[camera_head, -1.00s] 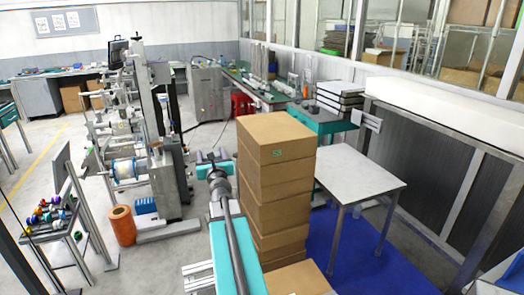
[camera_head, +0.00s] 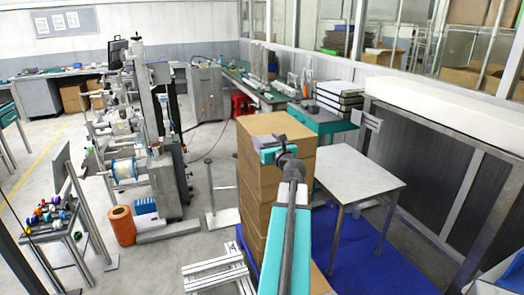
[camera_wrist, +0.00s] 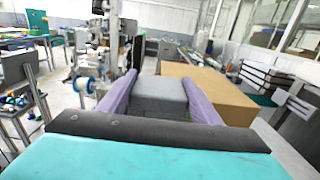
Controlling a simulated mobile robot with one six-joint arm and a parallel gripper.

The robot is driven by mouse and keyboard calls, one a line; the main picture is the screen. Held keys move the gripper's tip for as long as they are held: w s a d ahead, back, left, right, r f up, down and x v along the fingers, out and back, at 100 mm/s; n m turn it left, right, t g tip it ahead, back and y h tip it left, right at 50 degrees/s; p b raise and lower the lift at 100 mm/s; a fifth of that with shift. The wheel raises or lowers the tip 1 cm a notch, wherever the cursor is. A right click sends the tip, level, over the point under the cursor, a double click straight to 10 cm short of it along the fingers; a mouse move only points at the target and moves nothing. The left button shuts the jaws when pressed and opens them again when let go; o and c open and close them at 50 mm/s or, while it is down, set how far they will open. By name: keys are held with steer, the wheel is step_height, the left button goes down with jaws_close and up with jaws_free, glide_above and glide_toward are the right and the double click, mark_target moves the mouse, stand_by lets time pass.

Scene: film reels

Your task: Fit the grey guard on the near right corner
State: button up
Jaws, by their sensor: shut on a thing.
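In the wrist view my gripper (camera_wrist: 159,77) has two purple fingers closed on the sides of a grey guard (camera_wrist: 160,96), a block-like piece. In the head view my gripper (camera_head: 277,150) is at the near top of a stack of brown cardboard boxes (camera_head: 275,124). The guard is too hidden to make out there. The top box also shows in the wrist view (camera_wrist: 218,94), beyond and to the right of the guard. I cannot tell whether guard and box touch. My arm covers much of the stack's near right side, including its lower corner edge.
A white table (camera_head: 357,165) stands right of the stack, near a blue floor mat (camera_head: 360,262). A machine with spools (camera_head: 125,168) and an orange roll (camera_head: 121,225) stand to the left.

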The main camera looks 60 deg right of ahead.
mark_target(274, 139)
steer(key=s, duration=0.2)
steer(key=s+d, duration=0.1)
steer(key=shift+d+r, duration=0.1)
steer(key=shift+r, duration=0.25)
steer(key=p+x, duration=0.1)
steer(key=x, duration=0.4)
steer(key=f+p+x, duration=0.1)
steer(key=x, duration=0.4)
steer(key=p+x, duration=0.2)
steer(key=x, duration=0.4)
steer(key=shift+s+d+f, duration=0.25)
steer(key=shift+d, duration=0.15)
steer(key=shift+f+p, duration=0.6)
steer(key=shift+f, duration=1.15)
steer(key=shift+f+b, duration=0.65)
steer(key=shift+b, duration=0.1)
